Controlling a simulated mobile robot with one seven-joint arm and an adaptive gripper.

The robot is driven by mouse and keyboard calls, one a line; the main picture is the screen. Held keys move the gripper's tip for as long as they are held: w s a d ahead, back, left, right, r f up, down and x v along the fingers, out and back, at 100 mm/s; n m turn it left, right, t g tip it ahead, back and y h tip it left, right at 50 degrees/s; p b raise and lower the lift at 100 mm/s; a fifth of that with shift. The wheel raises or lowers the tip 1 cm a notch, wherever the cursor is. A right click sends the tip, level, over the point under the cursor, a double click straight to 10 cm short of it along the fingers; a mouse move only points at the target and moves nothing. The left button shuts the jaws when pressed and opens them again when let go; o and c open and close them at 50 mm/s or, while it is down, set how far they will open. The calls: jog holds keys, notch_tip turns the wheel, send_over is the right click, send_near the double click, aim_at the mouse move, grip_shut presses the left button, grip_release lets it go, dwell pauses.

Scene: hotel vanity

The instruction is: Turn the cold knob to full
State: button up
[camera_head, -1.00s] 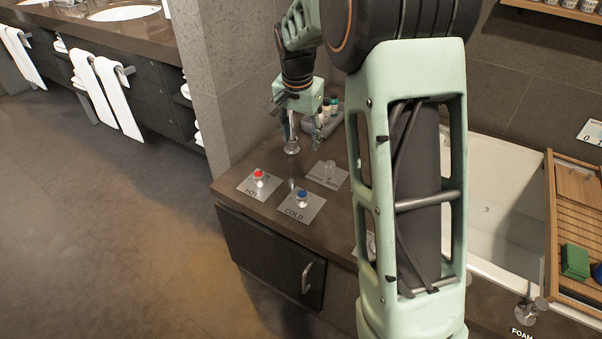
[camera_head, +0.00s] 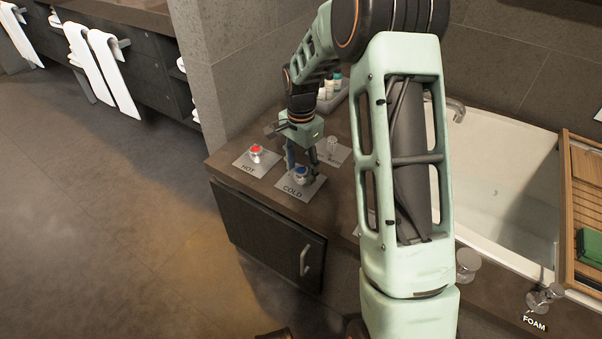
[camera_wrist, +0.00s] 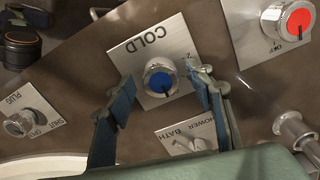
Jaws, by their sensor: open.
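The cold knob (camera_head: 301,175) has a blue cap and a silver rim, on a plate (camera_head: 315,187) marked COLD. In the wrist view the cold knob (camera_wrist: 159,80) lies between and just ahead of my two fingertips, with a dark pointer mark at the lower edge of its cap. My gripper (camera_head: 302,163) is over the knob with its fingers pointing down; in the wrist view my gripper (camera_wrist: 166,84) is open, one finger to each side of the knob. I cannot tell whether a finger touches it.
The hot knob (camera_head: 255,152) with a red cap stands to the left. A shower/bath lever (camera_wrist: 190,142) and a plug knob (camera_wrist: 20,124) are close by in the wrist view. Bottles (camera_head: 329,87) stand in a tray behind. The bathtub (camera_head: 500,190) lies to the right.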

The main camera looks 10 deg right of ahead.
jog(key=shift+f, duration=0.45)
jog(key=shift+c, duration=0.5)
jog(key=c, duration=1.1)
jog(key=shift+o, duration=0.2)
